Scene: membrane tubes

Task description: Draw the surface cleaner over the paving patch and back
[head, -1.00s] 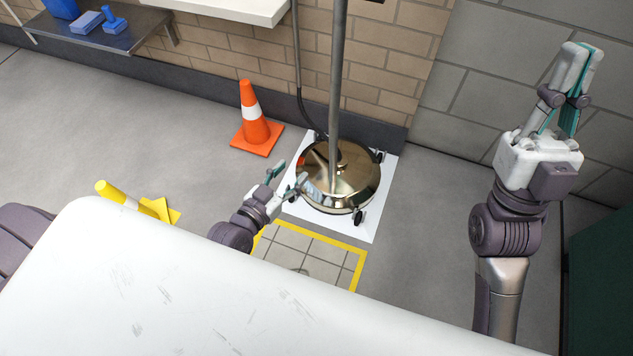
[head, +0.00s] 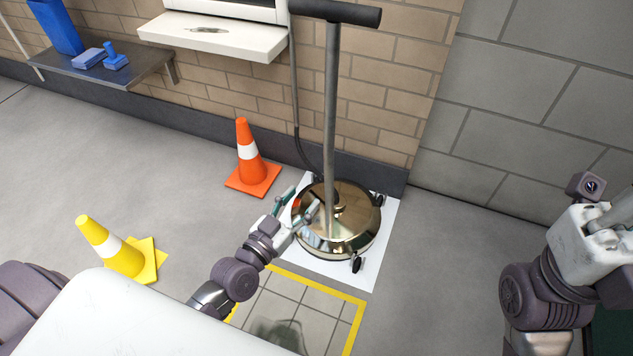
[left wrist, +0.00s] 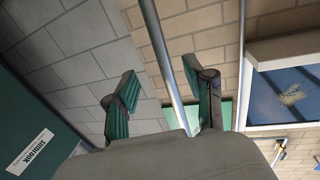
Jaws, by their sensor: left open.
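The surface cleaner (head: 350,240) is a round, shiny brass-coloured dome on small casters, standing on a white mat (head: 376,255) by the brick wall. Its grey pole (head: 331,120) rises upright to a dark T-handle (head: 345,13). The tiled paving patch (head: 285,307), edged in yellow, lies in front and bears a dark smudge; my body hides part of it. My left gripper (head: 299,203) is open at the dome's left side. In the left wrist view the pole (left wrist: 160,50) runs between the open fingers (left wrist: 160,92), apart from them. My right gripper's fingers are largely cut off at the right edge.
An orange cone (head: 249,160) stands left of the cleaner, and a yellow cone (head: 108,245) at the lower left. A dark hose (head: 297,110) hangs along the wall. A shelf (head: 120,70) with blue items and a white ledge (head: 215,35) are on the wall. Floor right of the mat is clear.

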